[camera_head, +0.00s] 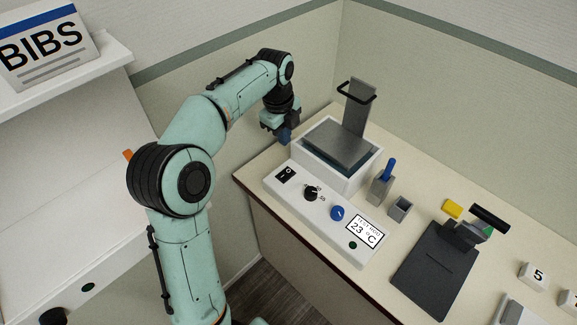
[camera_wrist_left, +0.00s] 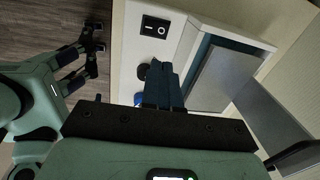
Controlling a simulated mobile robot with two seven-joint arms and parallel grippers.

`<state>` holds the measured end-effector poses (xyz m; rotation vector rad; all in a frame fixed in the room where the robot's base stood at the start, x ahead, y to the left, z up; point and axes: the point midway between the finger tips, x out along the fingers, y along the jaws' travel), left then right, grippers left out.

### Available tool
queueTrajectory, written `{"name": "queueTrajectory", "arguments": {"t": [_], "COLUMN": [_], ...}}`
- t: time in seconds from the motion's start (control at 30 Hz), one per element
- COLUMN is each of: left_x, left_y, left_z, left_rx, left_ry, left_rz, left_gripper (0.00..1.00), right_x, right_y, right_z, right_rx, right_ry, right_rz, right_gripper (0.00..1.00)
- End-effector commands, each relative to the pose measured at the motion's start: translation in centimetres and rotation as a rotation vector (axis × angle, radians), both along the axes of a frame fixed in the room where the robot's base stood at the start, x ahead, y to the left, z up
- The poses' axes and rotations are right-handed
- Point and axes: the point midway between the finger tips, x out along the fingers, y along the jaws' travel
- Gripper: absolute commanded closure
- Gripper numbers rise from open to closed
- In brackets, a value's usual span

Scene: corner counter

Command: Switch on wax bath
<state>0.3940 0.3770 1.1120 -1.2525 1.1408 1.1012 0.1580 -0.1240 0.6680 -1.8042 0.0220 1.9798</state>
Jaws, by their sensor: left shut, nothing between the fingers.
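The wax bath (camera_head: 345,178) is a white box with a grey lid on the counter. Its sloping front panel (camera_head: 315,215) carries a black rocker switch (camera_head: 286,174), a black dial (camera_head: 311,193), a blue knob (camera_head: 337,212), a display (camera_head: 364,232) reading 23 °C and a dark green round spot (camera_head: 352,245). Which way the rocker is tilted is unclear.
A grey holder (camera_head: 381,190) with a blue-handled item and a small grey cup (camera_head: 400,208) stand right of the bath. A black stand (camera_head: 435,270) is further right. Another dark gripper (camera_wrist_left: 85,52), apparently my right, shows over the floor in the left wrist view.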

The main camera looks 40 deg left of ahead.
Motion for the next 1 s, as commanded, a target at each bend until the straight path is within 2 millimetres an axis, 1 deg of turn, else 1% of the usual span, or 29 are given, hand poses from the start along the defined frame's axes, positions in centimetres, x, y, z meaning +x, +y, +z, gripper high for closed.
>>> {"name": "queueTrajectory", "arguments": {"t": [0.13, 0.43, 0.57, 0.67, 1.0], "left_x": [0.0, 0.0, 0.1, 0.1, 1.0], "left_y": [0.0, 0.0, 0.0, 0.0, -0.1], "left_z": [0.1, 0.1, -0.6, -2.0, -9.2], "left_rx": [0.008, 0.009, 0.008, 0.007, 0.007], "left_ry": [-0.005, -0.006, -0.004, -0.001, 0.0], "left_rz": [-0.06, -0.065, -0.064, -0.064, -0.064], "left_gripper": [1.0, 1.0, 1.0, 1.0, 1.0], "right_x": [-0.1, -0.1, -0.2, -0.5, -1.5], "right_y": [0.0, 0.0, 0.0, 0.0, 0.0], "right_z": [-0.1, -0.1, -0.2, -0.5, -1.6], "right_rx": [0.0, 0.0, 0.0, 0.0, 0.001], "right_ry": [0.001, 0.001, 0.002, 0.006, 0.018], "right_rz": [0.0, 0.0, 0.0, 0.0, 0.0], "right_gripper": [0.34, 0.34, 0.34, 0.34, 0.34]}}
